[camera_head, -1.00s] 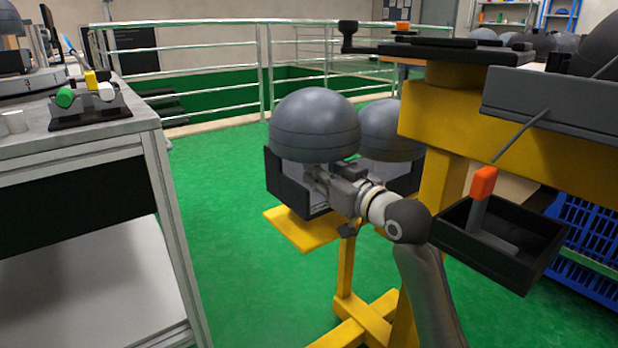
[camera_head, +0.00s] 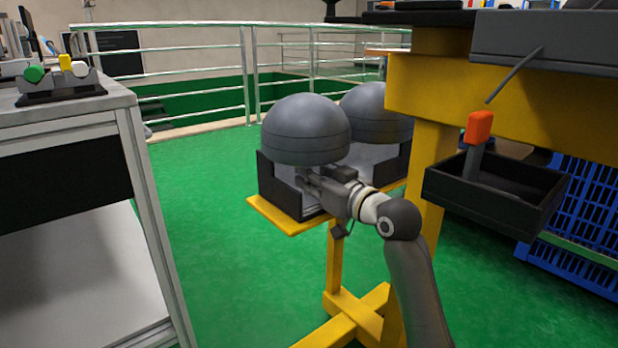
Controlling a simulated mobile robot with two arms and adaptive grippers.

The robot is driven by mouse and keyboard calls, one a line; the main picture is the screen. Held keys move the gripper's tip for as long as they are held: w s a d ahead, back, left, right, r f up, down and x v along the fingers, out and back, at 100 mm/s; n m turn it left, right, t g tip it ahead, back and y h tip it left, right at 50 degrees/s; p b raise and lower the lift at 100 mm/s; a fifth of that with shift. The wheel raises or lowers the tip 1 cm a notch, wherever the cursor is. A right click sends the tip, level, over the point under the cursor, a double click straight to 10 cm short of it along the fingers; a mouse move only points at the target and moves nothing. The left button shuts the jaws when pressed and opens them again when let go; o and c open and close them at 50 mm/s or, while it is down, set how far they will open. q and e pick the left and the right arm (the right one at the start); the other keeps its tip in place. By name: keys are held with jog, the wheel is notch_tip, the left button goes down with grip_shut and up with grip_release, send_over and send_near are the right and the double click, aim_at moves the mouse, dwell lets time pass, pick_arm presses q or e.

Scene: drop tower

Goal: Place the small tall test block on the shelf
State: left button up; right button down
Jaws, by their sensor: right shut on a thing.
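The test block (camera_head: 306,132) looks like a grey dome over a black open-sided holder. My right gripper (camera_head: 312,185) reaches into the holder under the dome from the front right and is shut on it; the fingertips are partly hidden. The block is upright over the left part of the yellow shelf (camera_head: 262,212) and its base looks to be at the shelf surface, though full contact cannot be told. A second, similar dome block (camera_head: 378,112) stands behind right on the shelf. My left gripper is not in view.
A yellow frame (camera_head: 430,175) rises right of the shelf. A black bin (camera_head: 500,205) with an orange-handled lever (camera_head: 479,128) sits to the right, near blue crates (camera_head: 590,210). A grey workbench (camera_head: 125,150) stands left, with open green floor between.

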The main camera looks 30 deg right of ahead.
jog(key=shift+r, duration=0.2)
jog(key=c, duration=1.8)
grip_release()
jog(key=shift+f, duration=0.2)
jog(key=o, duration=0.3)
jog(key=shift+s+r, duration=0.1)
jog(key=shift+s, duration=0.25)
jog(key=shift+s+d+p, duration=0.15)
jog(key=shift+s+p, duration=0.65)
jog(key=shift+s, duration=1.1)
jog(key=shift+s+d+p, duration=0.15)
jog(key=shift+s+p, duration=0.6)
jog(key=shift+s, duration=1.15)
jog(key=shift+s+d+p, duration=0.15)
jog(key=shift+s+p, duration=0.65)
jog(key=shift+s, duration=1.1)
